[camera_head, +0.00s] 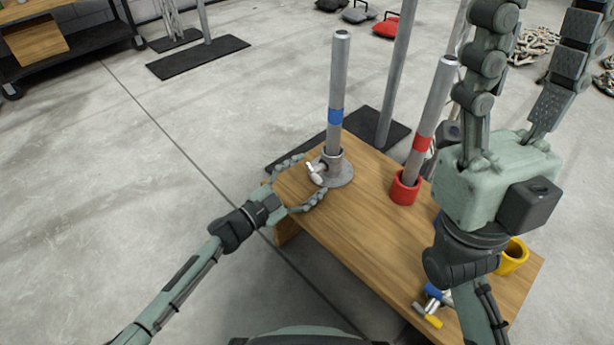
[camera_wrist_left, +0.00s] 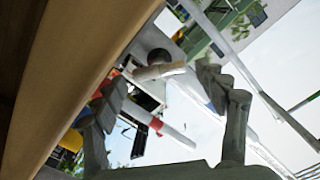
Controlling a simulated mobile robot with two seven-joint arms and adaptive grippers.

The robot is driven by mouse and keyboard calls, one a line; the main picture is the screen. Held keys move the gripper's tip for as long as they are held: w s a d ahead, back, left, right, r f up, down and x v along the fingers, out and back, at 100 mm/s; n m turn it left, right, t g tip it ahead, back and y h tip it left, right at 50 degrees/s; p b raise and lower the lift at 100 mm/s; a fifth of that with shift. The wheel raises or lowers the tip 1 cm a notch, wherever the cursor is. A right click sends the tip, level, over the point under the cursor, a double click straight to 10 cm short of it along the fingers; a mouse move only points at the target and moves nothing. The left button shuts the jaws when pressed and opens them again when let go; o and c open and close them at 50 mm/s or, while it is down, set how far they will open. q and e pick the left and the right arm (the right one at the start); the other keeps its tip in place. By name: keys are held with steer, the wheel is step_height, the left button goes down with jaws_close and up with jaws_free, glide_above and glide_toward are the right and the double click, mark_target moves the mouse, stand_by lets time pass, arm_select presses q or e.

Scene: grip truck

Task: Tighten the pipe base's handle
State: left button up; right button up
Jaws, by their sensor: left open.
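The pipe base (camera_head: 338,175) is a round grey metal flange with a collar, on the table's far left corner. A grey pipe (camera_head: 339,75) with a blue band stands upright in it. Its pale handle (camera_head: 316,172) sticks out on the left side. My left gripper (camera_head: 312,176) is open, its fingers on either side of the handle, apart from it as far as I can tell. In the left wrist view, a pale bar (camera_wrist_left: 160,72) that looks like the handle shows between the spread fingers. My right gripper (camera_head: 545,15) is raised at the right, fingers spread, empty.
The wooden table (camera_head: 350,225) also bears a red cup-like base (camera_head: 404,190) with a leaning red-banded pipe (camera_head: 428,115), a yellow cup (camera_head: 513,257) and small fittings (camera_head: 430,305). Its edge (camera_wrist_left: 75,70) fills the left of the left wrist view.

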arm_select(q)
steer(key=v, duration=1.2)
